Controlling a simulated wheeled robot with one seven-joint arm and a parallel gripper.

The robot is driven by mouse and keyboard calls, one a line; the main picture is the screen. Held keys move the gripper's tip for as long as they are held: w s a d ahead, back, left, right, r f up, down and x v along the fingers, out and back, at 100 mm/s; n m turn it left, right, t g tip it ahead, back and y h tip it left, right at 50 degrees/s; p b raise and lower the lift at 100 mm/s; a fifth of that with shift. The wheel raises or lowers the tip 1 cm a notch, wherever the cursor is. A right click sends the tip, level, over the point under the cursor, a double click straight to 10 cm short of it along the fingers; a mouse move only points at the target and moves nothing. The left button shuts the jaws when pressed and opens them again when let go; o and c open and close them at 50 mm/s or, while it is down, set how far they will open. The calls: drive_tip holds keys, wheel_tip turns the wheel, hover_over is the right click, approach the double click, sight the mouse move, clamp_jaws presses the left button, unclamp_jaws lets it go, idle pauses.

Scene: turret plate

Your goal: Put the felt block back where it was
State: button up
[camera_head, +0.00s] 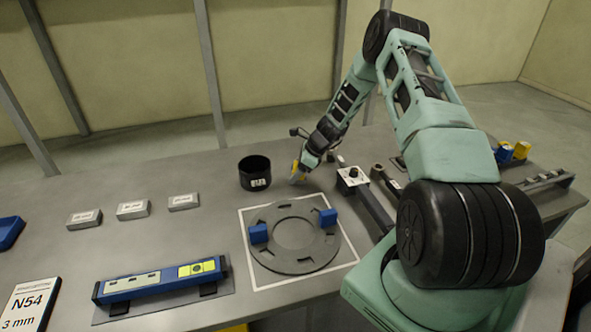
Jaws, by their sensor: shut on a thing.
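My gripper (298,172) is low over the table, just right of a black cup (254,173) and behind the ring plate. It is shut on a small yellow and pale piece (297,175), which I take to be the felt block. The piece is small in view and partly hidden by the fingers. I cannot tell whether it touches the table. The dark grey ring plate (281,264) lies inside a white square outline, with blue blocks (258,234) (328,217) on its left and right.
Three labelled grey blocks (132,209) stand in a row at left. A blue level (160,280) lies in front. A bar tool with a knob box (352,178) lies right of my gripper. Yellow and blue items (513,152) are at far right. The table between cup and grey blocks is clear.

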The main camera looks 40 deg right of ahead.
drive_tip(key=shift+f, duration=0.15)
drive_tip(key=o, duration=1.1)
